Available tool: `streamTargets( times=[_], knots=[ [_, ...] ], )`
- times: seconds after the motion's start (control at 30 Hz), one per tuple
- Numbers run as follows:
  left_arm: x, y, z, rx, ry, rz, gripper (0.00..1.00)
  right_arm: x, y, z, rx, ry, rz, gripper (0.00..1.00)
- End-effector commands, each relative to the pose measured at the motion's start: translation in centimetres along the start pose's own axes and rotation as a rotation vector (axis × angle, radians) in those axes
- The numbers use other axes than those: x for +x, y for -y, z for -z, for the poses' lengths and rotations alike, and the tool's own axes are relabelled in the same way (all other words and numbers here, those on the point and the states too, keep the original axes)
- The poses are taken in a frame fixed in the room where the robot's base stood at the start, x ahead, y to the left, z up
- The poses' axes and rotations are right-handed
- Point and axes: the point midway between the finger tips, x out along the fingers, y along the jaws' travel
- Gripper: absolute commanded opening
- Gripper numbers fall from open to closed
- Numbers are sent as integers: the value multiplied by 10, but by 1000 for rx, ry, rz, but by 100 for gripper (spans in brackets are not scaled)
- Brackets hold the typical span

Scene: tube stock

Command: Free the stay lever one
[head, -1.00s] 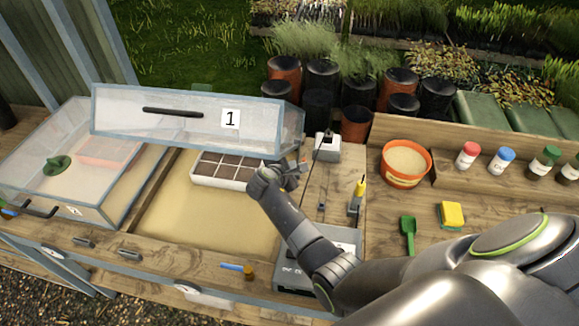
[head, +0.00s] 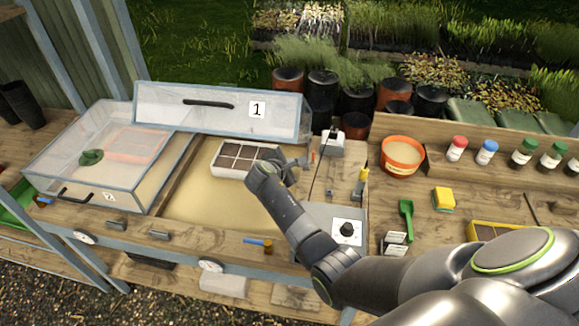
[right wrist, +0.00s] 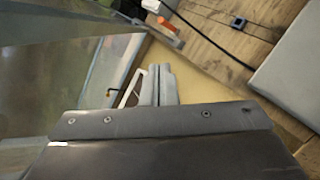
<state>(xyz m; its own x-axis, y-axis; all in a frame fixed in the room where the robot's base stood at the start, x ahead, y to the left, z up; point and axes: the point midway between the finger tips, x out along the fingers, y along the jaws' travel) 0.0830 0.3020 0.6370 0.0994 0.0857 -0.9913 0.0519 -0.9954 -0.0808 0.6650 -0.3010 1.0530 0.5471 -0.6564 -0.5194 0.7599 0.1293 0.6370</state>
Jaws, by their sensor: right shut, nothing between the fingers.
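The clear lid marked 1 (head: 225,105) stands raised over a sandy bed in the head view. A small orange-tipped lever (head: 312,157) shows at its right side, likely the stay lever. An orange piece on a grey mount also shows in the right wrist view (right wrist: 168,26), just beyond the fingers. My right gripper (head: 297,161) is shut and empty beside the lid's right end. Its closed fingertips (right wrist: 159,70) appear apart from the orange piece. How the lever is seated cannot be told. My left gripper is not in view.
A seed tray (head: 232,172) lies in the bed under the lid. Lid 2 (head: 125,192) is closed at the left.

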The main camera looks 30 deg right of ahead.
Motion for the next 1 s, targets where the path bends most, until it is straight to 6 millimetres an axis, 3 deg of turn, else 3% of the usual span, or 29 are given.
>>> streamTargets(
  times=[0.47,0.57,0.73,1.0],
  knots=[
    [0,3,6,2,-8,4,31,1,8,-2,23,-4,11,0],
    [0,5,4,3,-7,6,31,1,33,-8,110,-17,48,0],
    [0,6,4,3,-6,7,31,-9,109,-30,395,-57,168,0],
    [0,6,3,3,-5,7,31,-59,218,-70,855,-105,374,0]
  ],
)
